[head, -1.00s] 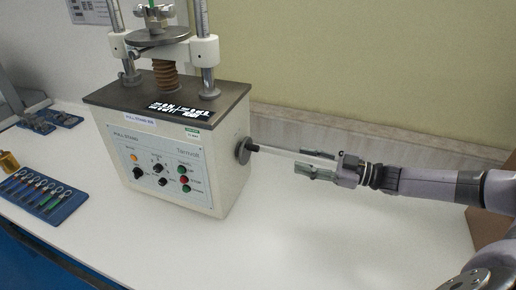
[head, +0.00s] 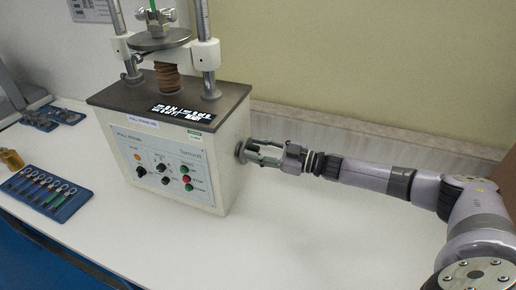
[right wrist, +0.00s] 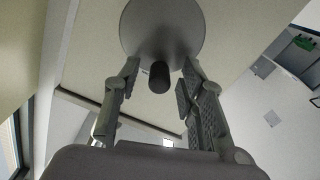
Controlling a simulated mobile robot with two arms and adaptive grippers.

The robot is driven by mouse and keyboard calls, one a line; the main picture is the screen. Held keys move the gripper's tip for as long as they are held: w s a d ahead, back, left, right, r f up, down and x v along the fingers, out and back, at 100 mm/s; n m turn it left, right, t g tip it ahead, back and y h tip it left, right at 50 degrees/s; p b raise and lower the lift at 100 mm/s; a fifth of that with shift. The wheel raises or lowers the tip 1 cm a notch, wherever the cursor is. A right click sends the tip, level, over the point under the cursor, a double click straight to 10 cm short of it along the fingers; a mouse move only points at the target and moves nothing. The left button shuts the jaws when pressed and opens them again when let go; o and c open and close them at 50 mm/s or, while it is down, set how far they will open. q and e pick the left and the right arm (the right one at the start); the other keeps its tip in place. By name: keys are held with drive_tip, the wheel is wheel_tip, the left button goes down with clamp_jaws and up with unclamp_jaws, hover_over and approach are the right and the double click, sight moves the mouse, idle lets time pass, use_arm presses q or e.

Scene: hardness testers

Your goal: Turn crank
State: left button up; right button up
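The pull stand (head: 225,150) is a cream box with a dark top on the bench. Its crank is a dark grey round disc (head: 240,152) on the right side wall. In the right wrist view the crank disc (right wrist: 165,25) is straight ahead, with a short black handle (right wrist: 159,78) sticking out towards me. My right gripper (head: 250,152) is at the crank in the head view. In the right wrist view its fingers (right wrist: 159,80) are open, one on each side of the handle, with gaps visible. My left gripper is not in view.
The front panel (head: 165,168) has several knobs and buttons. A blue tray (head: 46,192) of small tools lies to the left, near an amber object (head: 11,159). The white bench (head: 290,235) is clear in front of my right arm. A wall ledge (head: 340,135) runs behind.

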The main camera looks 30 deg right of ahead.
drive_tip(key=shift+c, duration=0.4)
clamp_jaws()
drive_tip(key=n, duration=0.1)
drive_tip(key=n+b, duration=0.1)
drive_tip(key=f+n+b, duration=0.1)
drive_tip(key=n, duration=0.1)
drive_tip(key=shift+s+a, duration=0.35)
drive_tip(key=shift+s+a+f+n+b, duration=0.15)
drive_tip(key=shift+n+b, duration=0.3)
drive_tip(key=shift+n, duration=0.3)
drive_tip(key=shift+a+f+n+b, duration=0.1)
drive_tip(key=shift+n+b, duration=0.3)
drive_tip(key=shift+n, duration=0.35)
drive_tip(key=shift+o, duration=0.4)
unclamp_jaws()
